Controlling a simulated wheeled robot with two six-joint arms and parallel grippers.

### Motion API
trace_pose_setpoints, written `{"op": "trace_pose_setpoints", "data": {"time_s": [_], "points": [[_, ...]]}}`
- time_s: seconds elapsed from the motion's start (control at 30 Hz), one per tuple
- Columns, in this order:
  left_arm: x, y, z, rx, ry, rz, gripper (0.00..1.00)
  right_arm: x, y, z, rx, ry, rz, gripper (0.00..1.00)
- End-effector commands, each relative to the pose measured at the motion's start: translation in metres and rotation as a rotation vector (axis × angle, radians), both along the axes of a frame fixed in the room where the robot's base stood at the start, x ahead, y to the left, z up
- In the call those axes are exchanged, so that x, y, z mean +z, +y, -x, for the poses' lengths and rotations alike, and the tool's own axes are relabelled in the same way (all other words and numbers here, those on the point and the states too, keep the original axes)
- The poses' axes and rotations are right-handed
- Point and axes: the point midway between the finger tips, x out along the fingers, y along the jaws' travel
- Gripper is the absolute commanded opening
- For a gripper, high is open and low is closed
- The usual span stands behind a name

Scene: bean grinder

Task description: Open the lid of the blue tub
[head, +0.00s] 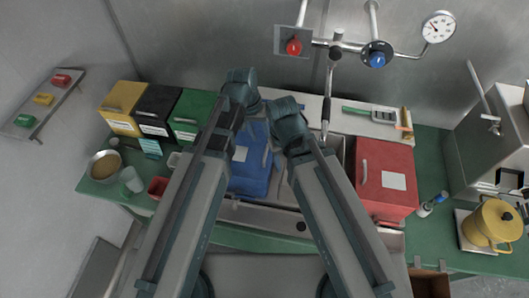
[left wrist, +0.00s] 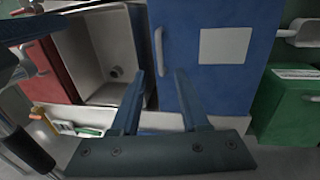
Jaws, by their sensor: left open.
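The blue tub (head: 250,178) stands between my two arms in the head view, with a pale label on its lid. Its lid looks shut. In the left wrist view the blue tub (left wrist: 225,85) shows its label and a light bar handle (left wrist: 158,52) along its left side. My left gripper (left wrist: 160,75) is open and empty. Its two fingers reach over the tub's near left edge, with the handle showing between and beyond the tips. I cannot tell whether they touch. In the head view the left fingers are not clear, and my right gripper cannot be made out.
A red tub (head: 386,178) stands right of the sink (head: 342,150). Green (head: 192,112), black (head: 157,108) and yellow (head: 122,107) tubs stand to the left. A yellow pot (head: 492,224) is far right.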

Motion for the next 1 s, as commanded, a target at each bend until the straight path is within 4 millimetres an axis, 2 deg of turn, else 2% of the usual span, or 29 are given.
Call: {"op": "trace_pose_setpoints", "data": {"time_s": [0.03, 0.4, 0.57, 0.83, 0.87, 1.0], "points": [[-0.015, -0.002, 0.000, -0.001, 0.000, 0.000, 0.45, -0.015, 0.000, 0.000, 0.000, 0.000, 0.000, 0.50], [-0.064, -0.012, 0.002, 0.000, 0.000, 0.000, 0.45, -0.064, 0.000, 0.000, 0.008, -0.001, 0.001, 0.50], [-0.072, -0.014, 0.003, 0.000, 0.000, 0.000, 0.45, -0.072, 0.000, 0.000, 0.011, 0.000, 0.001, 0.50], [-0.071, -0.014, 0.003, 0.000, 0.000, 0.000, 0.45, -0.071, 0.000, 0.000, 0.012, 0.000, 0.001, 0.50], [-0.071, -0.014, 0.003, 0.000, 0.000, 0.000, 0.43, -0.071, 0.000, 0.000, 0.012, 0.000, 0.001, 0.50], [-0.071, -0.014, 0.003, 0.000, 0.000, 0.000, 0.18, -0.071, 0.000, 0.000, 0.012, 0.000, 0.001, 0.50]]}}
